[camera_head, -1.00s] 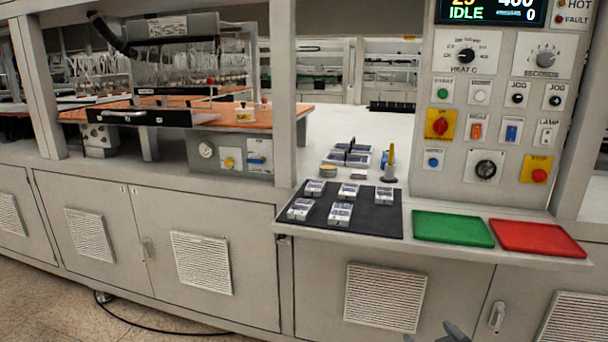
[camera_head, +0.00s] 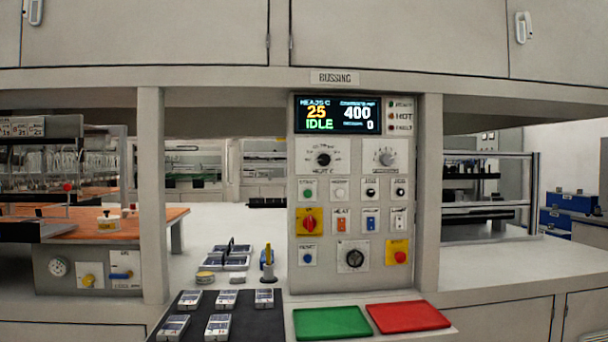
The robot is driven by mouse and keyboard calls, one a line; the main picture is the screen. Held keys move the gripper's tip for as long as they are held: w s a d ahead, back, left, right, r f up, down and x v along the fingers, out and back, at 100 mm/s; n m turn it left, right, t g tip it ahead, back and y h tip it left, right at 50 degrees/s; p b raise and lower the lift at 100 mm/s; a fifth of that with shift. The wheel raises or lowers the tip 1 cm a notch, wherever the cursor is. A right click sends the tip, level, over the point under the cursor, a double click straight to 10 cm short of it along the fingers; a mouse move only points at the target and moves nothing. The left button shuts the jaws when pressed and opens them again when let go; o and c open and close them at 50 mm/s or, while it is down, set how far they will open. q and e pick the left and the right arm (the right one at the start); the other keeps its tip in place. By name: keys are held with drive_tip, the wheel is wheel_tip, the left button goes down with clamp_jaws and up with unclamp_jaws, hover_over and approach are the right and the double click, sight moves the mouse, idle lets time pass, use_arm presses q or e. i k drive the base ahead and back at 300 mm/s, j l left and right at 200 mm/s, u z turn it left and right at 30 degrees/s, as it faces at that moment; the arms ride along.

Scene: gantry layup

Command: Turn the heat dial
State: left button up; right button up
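The heat dial (camera_head: 323,159) is a black round knob on a white scale plate at the upper left of the grey control panel (camera_head: 318,274). It sits just below the display (camera_head: 337,115), which reads 25, 400, IDLE and 0. A similar grey dial (camera_head: 386,159) is to its right on its own plate. The exact pointer direction of the heat dial is too small to tell. Neither of my grippers shows in the head view now.
A green tray (camera_head: 332,322) and a red tray (camera_head: 408,316) lie on the shelf below the panel. A black mat (camera_head: 246,325) with several small boxes is left of them. A post (camera_head: 152,200) stands left of the panel. Open counter (camera_head: 500,262) lies to the right.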

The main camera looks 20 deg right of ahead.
sight(323, 160)
drive_tip(key=i+j, duration=0.35)
drive_tip(key=i+j+z, duration=0.15)
drive_tip(key=i+j, duration=0.5)
drive_tip(key=j, duration=0.2)
drive_tip(key=i+j+z, duration=0.1)
drive_tip(key=i+j, duration=0.2)
drive_tip(key=i+j+z, duration=0.1)
drive_tip(key=i+j, duration=0.2)
drive_tip(key=j, duration=0.25)
drive_tip(key=i+j, duration=0.3)
drive_tip(key=j, duration=0.15)
drive_tip(key=i+j+z, duration=0.1)
drive_tip(key=i+j, duration=0.2)
drive_tip(key=j, duration=0.2)
drive_tip(key=i+j+z, duration=0.1)
drive_tip(key=i+j, duration=0.15)
drive_tip(key=j, duration=0.25)
